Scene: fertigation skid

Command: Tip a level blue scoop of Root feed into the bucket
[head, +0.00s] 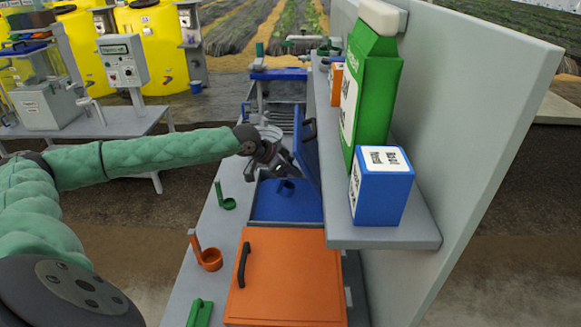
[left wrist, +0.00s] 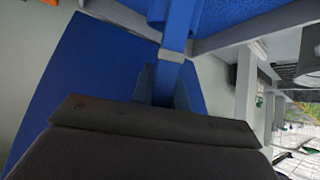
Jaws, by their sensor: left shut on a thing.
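My left gripper (head: 281,166) is shut on the handle of the blue scoop (head: 287,187). The scoop's cup hangs below the fingers, over the open blue bin (head: 262,209). The bin's blue lid (head: 307,148) stands raised at its right side. In the left wrist view, the blue scoop handle (left wrist: 178,28) runs up from between the dark fingers (left wrist: 155,125). I cannot tell whether the scoop holds feed or how level it is. I cannot clearly make out the bucket. My right gripper is out of view.
An orange lidded bin (head: 288,278) sits in front of the blue one. Green (head: 226,197) and orange (head: 208,256) scoops stand to the left. A grey shelf (head: 385,236) on the right holds a green carton (head: 374,85) and a blue box (head: 381,195), overhanging near the bins.

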